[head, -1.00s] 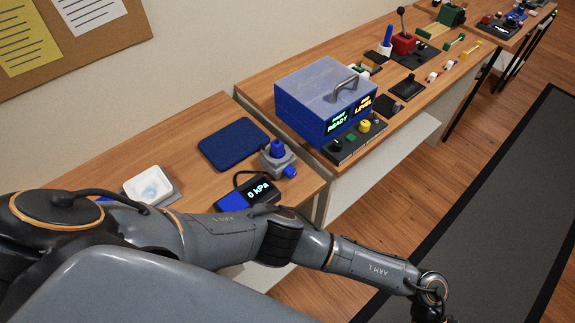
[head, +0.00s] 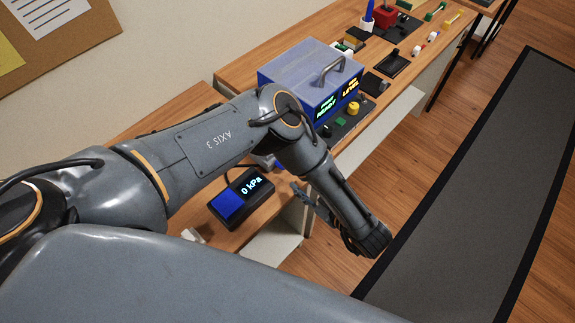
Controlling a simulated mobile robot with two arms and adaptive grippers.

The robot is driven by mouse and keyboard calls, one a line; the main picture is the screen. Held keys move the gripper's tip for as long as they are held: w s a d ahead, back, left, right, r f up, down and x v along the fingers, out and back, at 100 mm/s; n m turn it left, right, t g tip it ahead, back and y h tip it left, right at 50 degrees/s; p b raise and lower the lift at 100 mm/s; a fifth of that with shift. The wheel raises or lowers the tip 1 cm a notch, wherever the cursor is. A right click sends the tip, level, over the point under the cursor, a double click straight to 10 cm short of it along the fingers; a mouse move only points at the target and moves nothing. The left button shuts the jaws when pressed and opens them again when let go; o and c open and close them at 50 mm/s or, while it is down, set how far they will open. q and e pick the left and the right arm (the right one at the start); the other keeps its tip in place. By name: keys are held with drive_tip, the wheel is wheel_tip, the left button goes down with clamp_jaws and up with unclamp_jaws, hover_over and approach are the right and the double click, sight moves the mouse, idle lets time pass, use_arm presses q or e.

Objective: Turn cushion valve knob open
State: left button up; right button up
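The cushion valve is mostly hidden behind my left arm. Only a bit of its grey body (head: 263,161) and a blue part (head: 279,165) show below the arm. The black and blue pressure display (head: 228,205) reads 0 kPa on the near table, just in front of the valve. The dark blue cushion is hidden behind the arm. My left gripper (head: 308,201) shows partly beside my forearm, past the table's right edge and to the right of the display. Its opening cannot be made out. My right gripper is not in view.
A blue-grey case (head: 300,65) with a handle and lit labels stands on the adjoining table, near a yellow knob (head: 354,108). Several levers and small parts lie farther back. A dark floor mat (head: 470,190) lies to the right.

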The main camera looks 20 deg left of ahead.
sight(288, 174)
use_arm(q)
drive_tip(key=b+x, duration=0.1)
drive_tip(key=x, duration=0.5)
drive_tip(key=shift+a+f, duration=0.35)
drive_tip(key=shift+b+x, duration=0.45)
drive_tip(key=shift+x, duration=0.35)
drive_tip(key=shift+w+r, duration=0.1)
drive_tip(key=shift+r, duration=0.1)
clamp_jaws()
